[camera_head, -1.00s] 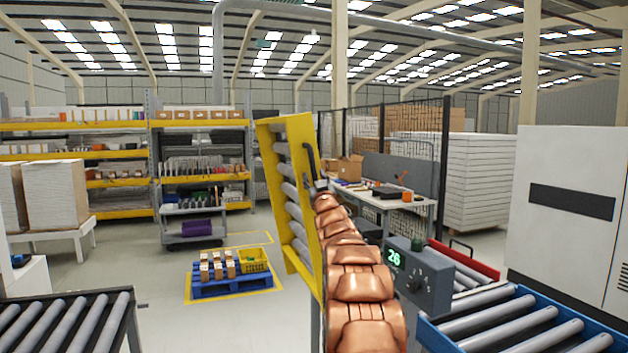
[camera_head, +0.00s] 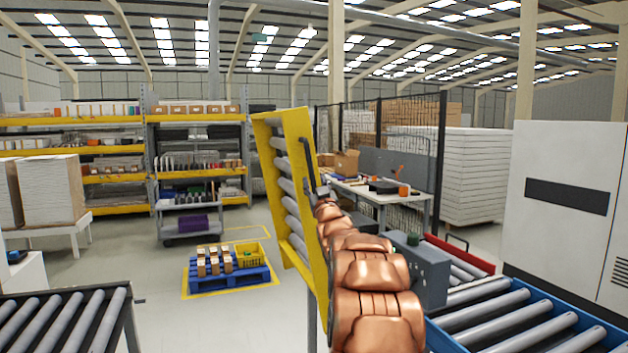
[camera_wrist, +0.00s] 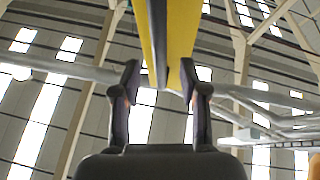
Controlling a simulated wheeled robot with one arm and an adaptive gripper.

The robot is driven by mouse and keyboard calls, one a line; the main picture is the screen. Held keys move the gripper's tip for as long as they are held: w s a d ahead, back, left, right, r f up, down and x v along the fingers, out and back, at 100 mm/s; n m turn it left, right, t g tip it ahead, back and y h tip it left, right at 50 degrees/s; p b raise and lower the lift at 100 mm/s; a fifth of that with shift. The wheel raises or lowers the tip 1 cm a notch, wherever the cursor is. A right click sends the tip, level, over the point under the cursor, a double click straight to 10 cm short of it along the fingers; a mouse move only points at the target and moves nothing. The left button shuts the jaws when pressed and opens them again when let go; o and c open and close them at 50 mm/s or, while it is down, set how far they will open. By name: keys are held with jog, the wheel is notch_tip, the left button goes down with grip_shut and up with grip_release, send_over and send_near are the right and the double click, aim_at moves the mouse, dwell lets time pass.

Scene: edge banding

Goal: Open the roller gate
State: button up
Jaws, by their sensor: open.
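The roller gate (camera_head: 312,222), a yellow frame with grey rollers, stands steeply raised and slightly tilted at the picture's centre in the head view. A dark handle (camera_head: 307,168) sits on its right side. My gripper (camera_head: 320,190) is at the gate's right side, close to the handle; my copper arm hides part of it. In the wrist view, the fingers of my gripper (camera_wrist: 160,75) are open, one on each side of a dark bar (camera_wrist: 156,30) that looks like the handle. The yellow gate edge (camera_wrist: 181,35) is just behind it. I cannot tell whether the fingers touch the bar.
Roller conveyors lie at left (camera_head: 65,322) and right (camera_head: 520,318), with open floor between. A grey control box (camera_head: 428,272) stands right of my arm. A blue pallet (camera_head: 229,279) with boxes lies on the floor behind. A white cabinet (camera_head: 565,200) stands at right.

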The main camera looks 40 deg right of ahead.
jog(key=v, duration=0.6)
jog(key=shift+a, duration=0.1)
dwell(0.7)
